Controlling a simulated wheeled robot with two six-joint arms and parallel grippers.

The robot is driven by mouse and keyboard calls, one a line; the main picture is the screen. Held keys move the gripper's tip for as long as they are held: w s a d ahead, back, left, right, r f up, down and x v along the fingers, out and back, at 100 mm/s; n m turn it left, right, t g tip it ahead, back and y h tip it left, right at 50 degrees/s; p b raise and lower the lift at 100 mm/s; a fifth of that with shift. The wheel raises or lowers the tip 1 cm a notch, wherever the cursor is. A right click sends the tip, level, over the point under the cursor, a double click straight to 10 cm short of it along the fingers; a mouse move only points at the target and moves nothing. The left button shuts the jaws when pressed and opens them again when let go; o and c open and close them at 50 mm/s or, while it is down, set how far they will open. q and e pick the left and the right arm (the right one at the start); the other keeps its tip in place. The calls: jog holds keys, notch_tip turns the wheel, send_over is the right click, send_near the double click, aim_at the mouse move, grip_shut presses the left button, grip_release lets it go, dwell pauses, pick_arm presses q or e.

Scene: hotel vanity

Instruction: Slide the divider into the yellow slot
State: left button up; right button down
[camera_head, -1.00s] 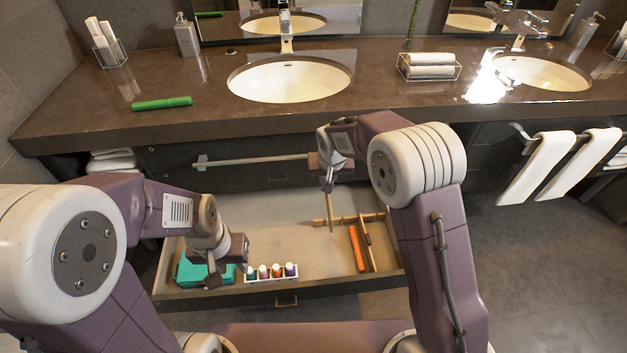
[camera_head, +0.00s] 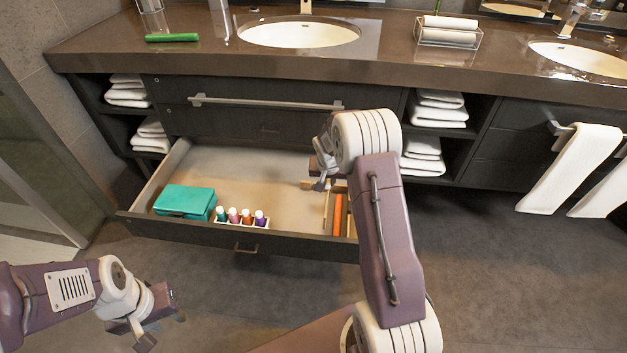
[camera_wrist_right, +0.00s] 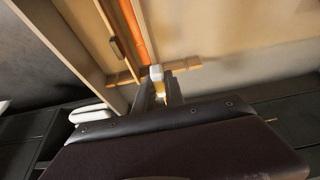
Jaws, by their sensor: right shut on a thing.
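The divider (camera_head: 326,208) appears as a thin, light wooden piece below my right gripper (camera_head: 321,183), at the right side of the open drawer. In the right wrist view my right gripper (camera_wrist_right: 160,92) is shut on a narrow pale piece (camera_wrist_right: 156,74), seen nearly end-on. It is beside a wooden cross strip (camera_wrist_right: 184,65); I cannot tell whether they touch. An orange stick (camera_head: 338,214) lies close by in the drawer. I cannot make out a yellow slot clearly. My left gripper (camera_head: 162,329) is open and empty, out in front of the drawer at lower left.
The drawer (camera_head: 205,233) holds a teal box (camera_head: 184,201) and a white rack of several small bottles (camera_head: 241,222). Its middle is bare. The counter edge (camera_head: 250,66) overhangs behind, with a drawer handle bar (camera_head: 265,103) below it. Floor is clear at right.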

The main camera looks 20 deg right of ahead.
jog(key=shift+s+d, duration=0.2)
jog(key=shift+d, duration=0.05)
notch_tip(320, 180, down, 7)
jog(key=b, duration=0.5)
jog(key=shift+r, duration=0.15)
jog(key=shift+f+b, duration=2.6)
dwell(0.9)
jog(key=c, duration=1.3)
grip_release()
jog(key=shift+p+v, duration=2.2)
jog(key=shift+v, duration=2.35)
jog(key=shift+a, duration=0.1)
